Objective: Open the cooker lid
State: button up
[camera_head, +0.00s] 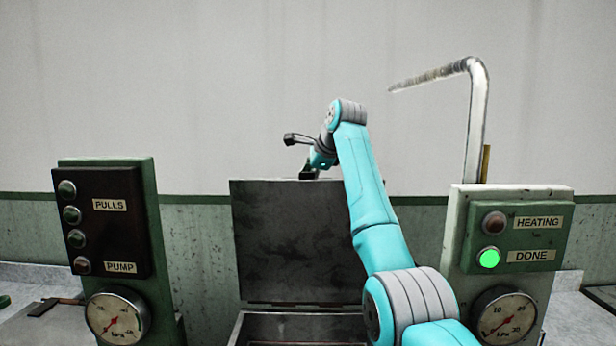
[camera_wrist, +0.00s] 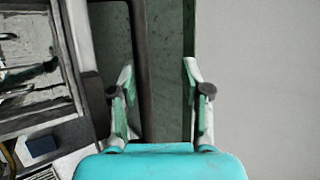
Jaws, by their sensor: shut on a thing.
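The cooker lid (camera_head: 288,240) is a dark, mottled metal panel. In the head view it stands about upright at the back of the cooker (camera_head: 240,328), whose opening shows below it at the bottom edge. My gripper (camera_head: 309,172) is at the lid's top edge, partly hidden by my own arm. In the wrist view my gripper (camera_wrist: 160,75) has its two fingers apart, with the dark edge of the lid (camera_wrist: 143,65) between them. It is shut on the lid, though the exact contact is hard to see.
A PULLS and PUMP panel (camera_head: 104,220) stands on the left. A HEATING and DONE panel (camera_head: 512,235) stands on the right, its DONE light green. A bent metal pipe (camera_head: 478,120) rises behind it. The wall (camera_head: 200,80) is close behind the lid.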

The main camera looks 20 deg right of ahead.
jog(key=shift+d+f, duration=0.15)
jog(key=shift+f, duration=0.65)
jog(key=v, duration=1.1)
jog(key=shift+w+r, duration=0.15)
jog(key=shift+r, duration=0.5)
jog(key=shift+s+r, duration=0.55)
